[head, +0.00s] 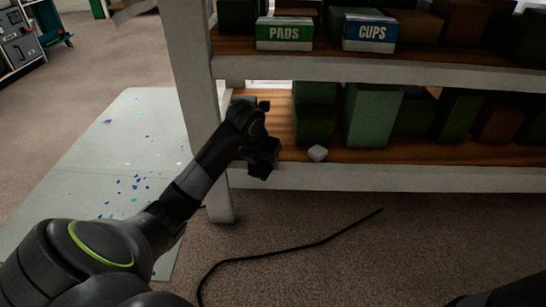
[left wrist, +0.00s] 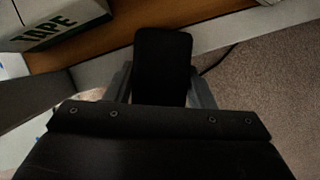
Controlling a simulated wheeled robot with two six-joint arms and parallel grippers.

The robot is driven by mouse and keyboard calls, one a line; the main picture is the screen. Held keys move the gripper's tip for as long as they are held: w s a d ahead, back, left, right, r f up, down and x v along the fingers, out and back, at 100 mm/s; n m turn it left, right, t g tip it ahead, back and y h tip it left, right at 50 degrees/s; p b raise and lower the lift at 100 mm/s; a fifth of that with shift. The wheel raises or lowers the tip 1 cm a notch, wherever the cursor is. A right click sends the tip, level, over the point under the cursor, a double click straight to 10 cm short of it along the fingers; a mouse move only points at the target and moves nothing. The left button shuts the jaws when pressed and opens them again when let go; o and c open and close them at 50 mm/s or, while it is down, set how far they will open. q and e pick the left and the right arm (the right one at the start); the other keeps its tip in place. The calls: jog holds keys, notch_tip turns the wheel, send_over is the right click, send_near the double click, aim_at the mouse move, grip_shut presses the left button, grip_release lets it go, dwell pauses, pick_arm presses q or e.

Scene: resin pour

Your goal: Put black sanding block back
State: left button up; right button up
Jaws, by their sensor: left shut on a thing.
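My left gripper (head: 262,163) is at the front edge of the lower shelf, by the left post. The left wrist view shows its two grey fingers (left wrist: 163,88) shut on the black sanding block (left wrist: 163,55), which sticks out past them. In the head view the block cannot be told apart from the dark gripper. The lower shelf (head: 400,155) has a wooden board with a white front edge. My right gripper is not in view.
Green boxes (head: 372,118) and brown boxes fill most of the lower shelf. A small white lump (head: 317,153) lies near its front edge. Labels reading PADS (head: 284,34) and CUPS (head: 370,33) are above. A TAPE box (left wrist: 60,22) shows in the wrist view. A black cable (head: 290,249) lies on the carpet.

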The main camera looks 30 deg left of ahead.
pick_arm(q)
jog(key=shift+w+a+b, duration=0.15)
jog(key=shift+w+b, duration=0.2)
jog(key=shift+w, duration=0.85)
jog(key=w+b, duration=0.2)
jog(key=w+f+b, duration=0.1)
jog(key=w, duration=0.1)
jog(key=shift+a, duration=0.3)
jog(key=shift+s+f+b, duration=0.1)
jog(key=shift+f+b, duration=0.2)
jog(key=shift+b, duration=0.1)
jog(key=shift+r, duration=0.1)
jog(key=shift+f, duration=0.2)
jog(key=o, duration=0.9)
jog(key=shift+o, duration=0.2)
